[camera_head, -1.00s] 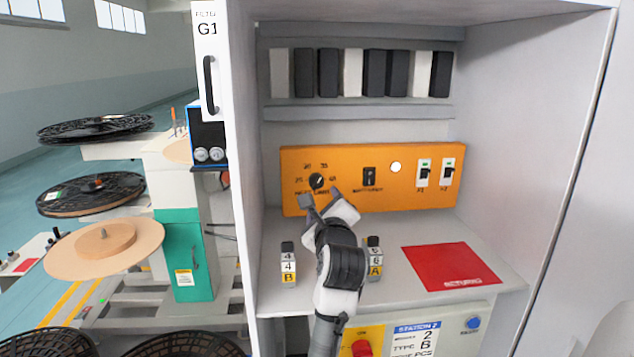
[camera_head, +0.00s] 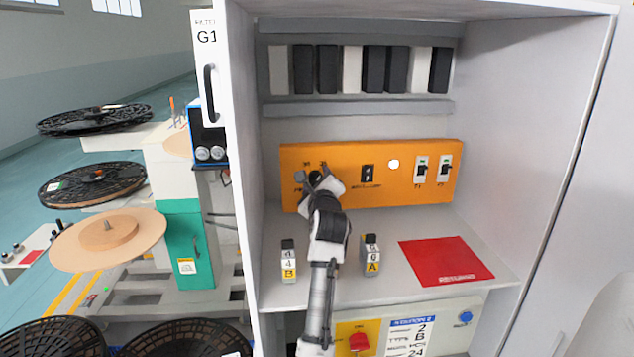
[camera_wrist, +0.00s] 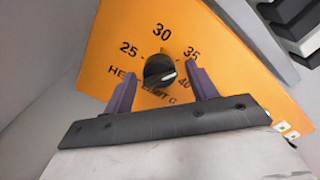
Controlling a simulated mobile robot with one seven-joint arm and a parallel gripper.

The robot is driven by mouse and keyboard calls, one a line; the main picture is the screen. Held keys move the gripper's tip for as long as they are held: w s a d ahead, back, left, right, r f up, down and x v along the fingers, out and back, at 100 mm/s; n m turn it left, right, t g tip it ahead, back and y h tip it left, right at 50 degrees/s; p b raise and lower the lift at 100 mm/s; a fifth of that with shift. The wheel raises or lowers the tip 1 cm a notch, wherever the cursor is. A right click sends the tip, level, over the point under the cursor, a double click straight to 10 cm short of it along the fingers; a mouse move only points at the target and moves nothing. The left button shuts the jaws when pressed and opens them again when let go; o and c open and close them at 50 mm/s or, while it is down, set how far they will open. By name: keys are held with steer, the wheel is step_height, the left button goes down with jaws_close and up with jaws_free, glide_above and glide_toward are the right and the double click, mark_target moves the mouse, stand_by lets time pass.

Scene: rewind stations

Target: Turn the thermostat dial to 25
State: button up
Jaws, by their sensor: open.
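The thermostat dial (camera_wrist: 160,68) is a round black knob on the orange panel. In the wrist view 25, 30, 35 and 40 are printed around it, with 25 at its upper left. A white line on the knob points right, seemingly near 40. My gripper (camera_wrist: 160,76) is open, one finger on each side of the dial. I cannot tell whether the fingers touch it. In the head view my gripper (camera_head: 313,177) is at the left part of the panel and partly hides the dial.
The orange panel (camera_head: 388,200) also has a black switch (camera_head: 367,176), a white round light (camera_head: 394,164) and two breakers at right. Two labelled blocks (camera_head: 288,262) (camera_head: 371,256) and a red mat (camera_head: 445,260) are on the shelf below. Cabinet walls close in both sides.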

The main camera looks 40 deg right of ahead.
steer(key=shift+c, duration=0.3)
steer(key=c, duration=0.9)
steer(key=shift+n, duration=0.3)
steer(key=shift+n+b, duration=3.65)
steer(key=shift+n, duration=8.15)
